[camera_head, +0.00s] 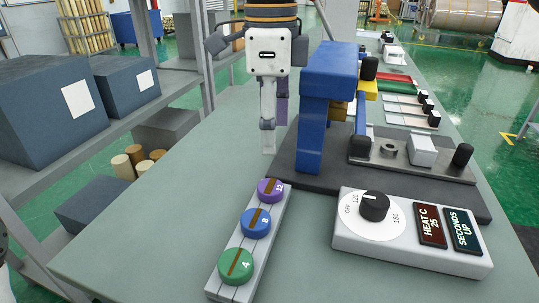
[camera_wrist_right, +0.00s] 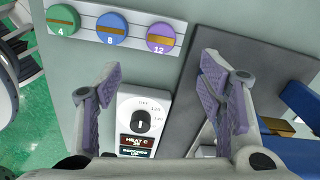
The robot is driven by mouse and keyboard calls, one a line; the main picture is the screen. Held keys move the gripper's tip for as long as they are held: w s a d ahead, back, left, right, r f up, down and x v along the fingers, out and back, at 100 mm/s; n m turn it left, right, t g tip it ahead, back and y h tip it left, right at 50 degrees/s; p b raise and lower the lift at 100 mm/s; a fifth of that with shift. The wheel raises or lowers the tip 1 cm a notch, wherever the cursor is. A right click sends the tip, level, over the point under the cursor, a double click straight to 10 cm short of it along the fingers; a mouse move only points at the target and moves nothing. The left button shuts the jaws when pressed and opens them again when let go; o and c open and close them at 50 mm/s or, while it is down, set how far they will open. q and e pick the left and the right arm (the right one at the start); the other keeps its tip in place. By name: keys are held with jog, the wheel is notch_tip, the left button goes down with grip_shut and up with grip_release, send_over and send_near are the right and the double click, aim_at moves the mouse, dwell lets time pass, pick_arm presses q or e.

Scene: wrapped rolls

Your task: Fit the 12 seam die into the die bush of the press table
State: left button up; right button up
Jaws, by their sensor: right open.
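The 12 seam die (camera_head: 271,190) is a purple disc with a brown bar across its top. It sits at the far end of a light grey rack and also shows in the wrist view (camera_wrist_right: 163,38). My right gripper (camera_head: 273,136) is open and empty above the table, just beyond the purple die; its spread fingers show in the wrist view (camera_wrist_right: 165,92). A grey ring (camera_head: 388,152), which looks like the die bush, lies on the press table plate (camera_head: 430,166) right of the blue press frame. My left gripper is out of view.
A blue die 8 (camera_head: 256,222) and a green die 4 (camera_head: 236,265) share the rack (camera_head: 222,289). The blue press frame (camera_head: 312,130) stands close right of my right gripper. A control box (camera_head: 400,248) with a dial sits in front. Table left of the rack is clear.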

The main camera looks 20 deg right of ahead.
send_over(273, 186)
jog(key=s, duration=0.1)
jog(key=f, duration=0.4)
jog(key=shift+a+f, duration=0.35)
jog(key=f, duration=0.4)
jog(key=w+f, duration=0.1)
jog(key=f, duration=0.1)
jog(key=shift+d+f, duration=0.3)
jog(key=shift+f, duration=0.05)
jog(key=c, duration=1.5)
